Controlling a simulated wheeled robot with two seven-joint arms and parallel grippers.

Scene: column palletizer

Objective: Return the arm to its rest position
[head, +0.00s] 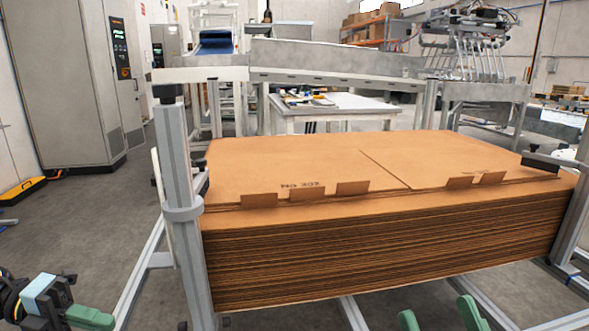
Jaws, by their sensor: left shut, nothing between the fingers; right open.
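My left gripper (92,318) shows at the bottom left corner, with its dark wrist and light blue block beside green fingers. It is shut with nothing held, over the floor and left of the cardboard stack. My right gripper (440,314) shows only as two green fingertips at the bottom edge. They are spread apart and empty, below the front of the stack. The rest of the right arm is out of view.
A tall stack of flat cardboard sheets (390,240) fills the middle right, between grey metal posts (178,190). Frame rails run along the floor below. A grey cabinet (65,80) stands back left. A white table (335,105) and conveyor stand behind.

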